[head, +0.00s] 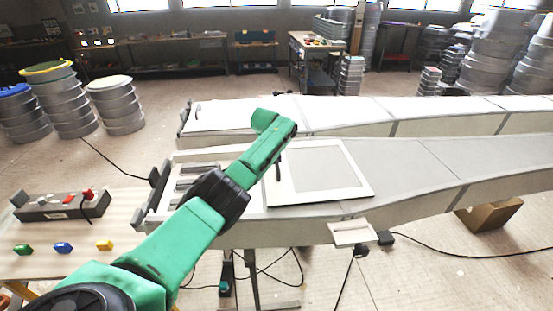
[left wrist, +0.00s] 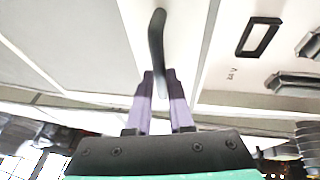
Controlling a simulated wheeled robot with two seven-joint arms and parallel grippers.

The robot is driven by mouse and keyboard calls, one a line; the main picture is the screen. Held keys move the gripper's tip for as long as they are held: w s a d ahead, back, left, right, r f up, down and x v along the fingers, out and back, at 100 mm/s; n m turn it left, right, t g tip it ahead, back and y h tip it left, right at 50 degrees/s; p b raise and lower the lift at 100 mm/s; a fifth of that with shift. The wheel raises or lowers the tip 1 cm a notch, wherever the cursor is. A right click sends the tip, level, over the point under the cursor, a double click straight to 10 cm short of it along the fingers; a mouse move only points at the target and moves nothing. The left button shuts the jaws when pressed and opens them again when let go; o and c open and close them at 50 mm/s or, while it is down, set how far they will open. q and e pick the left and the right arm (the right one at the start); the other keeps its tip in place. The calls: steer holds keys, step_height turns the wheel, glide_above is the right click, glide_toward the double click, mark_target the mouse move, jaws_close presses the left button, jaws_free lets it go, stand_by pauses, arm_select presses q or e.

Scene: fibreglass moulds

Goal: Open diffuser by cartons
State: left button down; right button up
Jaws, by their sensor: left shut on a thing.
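A flat panel with a white frame (head: 355,192) and grey middle lies on the near long white mould (head: 405,155); I cannot tell whether it is raised. A dark handle (head: 279,168) stands at its left side. My green left arm reaches over the near mould to this handle. In the left wrist view, the purple fingers of my left gripper (left wrist: 160,78) are shut on the lower end of the curved black handle (left wrist: 157,35). In the head view the arm's end hides the fingers. My right gripper is not in view.
A second long white mould (head: 240,115) with a dark handle lies behind. A brown carton (head: 490,214) sits on the floor under the near mould's right part. A wooden table (head: 100,230) with a switch box (head: 62,206) and coloured pieces is at left. Cables cross the floor.

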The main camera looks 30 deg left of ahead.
arm_select(q)
steer(key=shift+a+r, duration=0.1)
steer(key=shift+a, duration=0.05)
steer(key=c, duration=0.9)
jaws_free()
steer(key=shift+o, duration=0.5)
steer(key=shift+s+r, duration=0.15)
steer(key=shift+r, duration=0.2)
steer(key=shift+p+v, duration=0.7)
steer(key=shift+v, duration=0.45)
steer(key=b+v, duration=0.3)
steer(key=v, duration=0.8)
steer(key=shift+s+r, duration=0.1)
steer(key=shift+s, duration=0.05)
